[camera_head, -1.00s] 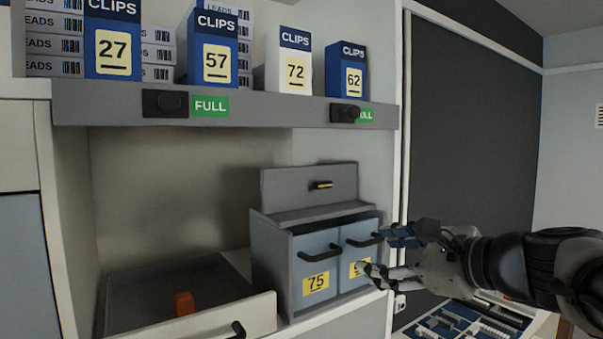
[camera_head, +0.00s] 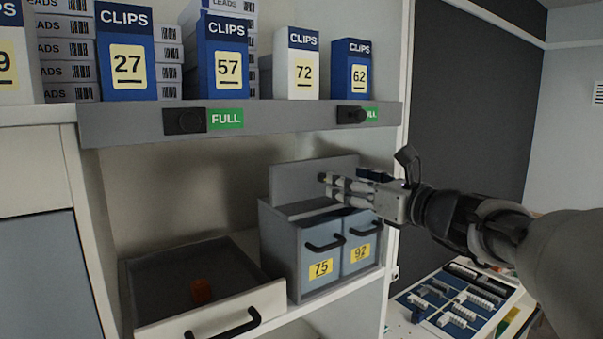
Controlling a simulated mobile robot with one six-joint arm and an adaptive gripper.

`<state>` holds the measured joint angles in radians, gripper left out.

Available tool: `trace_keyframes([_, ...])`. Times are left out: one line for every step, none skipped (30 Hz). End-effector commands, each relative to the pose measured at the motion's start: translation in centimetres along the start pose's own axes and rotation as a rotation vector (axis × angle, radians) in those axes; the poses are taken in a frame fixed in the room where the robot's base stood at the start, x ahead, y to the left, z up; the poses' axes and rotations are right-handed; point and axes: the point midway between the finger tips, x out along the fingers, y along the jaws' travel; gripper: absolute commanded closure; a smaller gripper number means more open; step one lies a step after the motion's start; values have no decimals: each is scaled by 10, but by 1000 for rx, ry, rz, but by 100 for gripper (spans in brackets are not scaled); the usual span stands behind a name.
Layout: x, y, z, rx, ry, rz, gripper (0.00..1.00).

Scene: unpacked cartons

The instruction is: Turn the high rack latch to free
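The left knob (camera_head: 191,121) sits beside a green FULL label; the right knob (camera_head: 352,115) partly overlaps another green label. Below, a grey upright panel (camera_head: 298,186) rises behind a two-drawer box. My gripper (camera_head: 326,186) is in front of this panel, pointing left, below the right knob and apart from it. The small black latch with a yellow mark on the panel is hidden, apparently behind my fingers. The fingers look close together, but their gap and any contact cannot be made out.
The box's drawers 75 (camera_head: 320,254) and 92 (camera_head: 360,244) have black handles. Clips cartons (camera_head: 226,60) stand above the rail. A blue tray of parts (camera_head: 452,300) lies at lower right.

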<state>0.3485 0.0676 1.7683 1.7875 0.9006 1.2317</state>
Motion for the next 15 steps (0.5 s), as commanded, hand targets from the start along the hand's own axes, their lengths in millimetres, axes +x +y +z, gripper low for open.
trace_keyframes([12,2,1,1,1,5,43])
trace_keyframes([18,1,1,1,1,4,43])
trace_keyframes([25,1,2,0,0,4,43])
trace_keyframes([30,2,1,0,1,5,43])
trace_keyframes([35,1,0,0,2,3,43])
trace_keyframes([41,1,1,0,1,3,43])
trace_keyframes([44,1,1,0,0,3,43])
trace_keyframes([48,1,1,0,0,3,43])
trace_keyframes([51,0,1,0,0,2,43])
trace_keyframes([53,0,1,-1,0,1,43])
trace_keyframes([55,0,1,-2,0,1,43])
trace_keyframes([57,0,1,-2,0,1,43])
trace_keyframes([58,0,0,-2,0,1,43])
trace_keyframes([59,0,0,-2,0,1,43])
trace_keyframes([60,0,0,-2,0,1,43])
